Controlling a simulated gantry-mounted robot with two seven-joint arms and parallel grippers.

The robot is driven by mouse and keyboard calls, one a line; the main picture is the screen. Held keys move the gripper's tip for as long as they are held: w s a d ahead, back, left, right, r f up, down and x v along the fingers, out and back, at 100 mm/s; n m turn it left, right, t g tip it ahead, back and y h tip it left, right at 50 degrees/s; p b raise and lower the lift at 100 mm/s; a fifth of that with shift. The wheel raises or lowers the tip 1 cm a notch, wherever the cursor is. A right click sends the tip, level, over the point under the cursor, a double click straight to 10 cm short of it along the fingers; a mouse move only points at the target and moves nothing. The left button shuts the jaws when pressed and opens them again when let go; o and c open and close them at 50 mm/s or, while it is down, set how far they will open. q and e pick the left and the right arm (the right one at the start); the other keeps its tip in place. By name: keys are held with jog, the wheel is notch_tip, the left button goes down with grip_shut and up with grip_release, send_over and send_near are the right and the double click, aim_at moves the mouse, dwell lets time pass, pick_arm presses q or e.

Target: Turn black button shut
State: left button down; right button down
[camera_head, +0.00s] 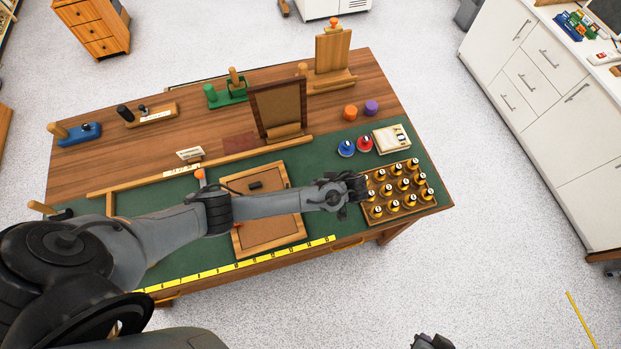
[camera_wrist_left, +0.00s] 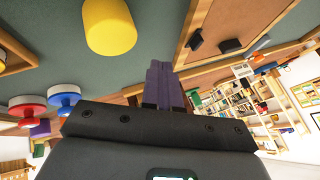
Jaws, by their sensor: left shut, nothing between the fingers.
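A wooden frame (camera_head: 270,241) with a brown back panel lies on the green mat, its middle hidden under my left arm. A small black piece (camera_head: 254,185) shows near its upper edge; I cannot tell whether this is the button or how it is turned. In the left wrist view, two black pieces show by the frame: one at its edge (camera_wrist_left: 195,40) and one on the panel (camera_wrist_left: 230,46). My left gripper (camera_head: 357,187) is shut and empty, right of the frame beside the bottle tray. Its fingers show in the wrist view (camera_wrist_left: 162,78).
A wooden tray (camera_head: 398,216) of several small yellow-and-black bottles stands at the right. An upright frame (camera_head: 279,107) stands behind the mat. A yellow ruler (camera_head: 240,262) lies along the front edge.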

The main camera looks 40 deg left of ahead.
pick_arm(q)
jog(key=shift+v, duration=2.3)
jog(key=shift+s+r+n, duration=0.1)
jog(key=shift+r+n, duration=0.05)
jog(key=shift+n, duration=0.15)
jog(key=s+b, duration=0.1)
jog(key=b, duration=0.3)
jog(key=shift+b, duration=0.35)
jog(key=shift+f, duration=0.25)
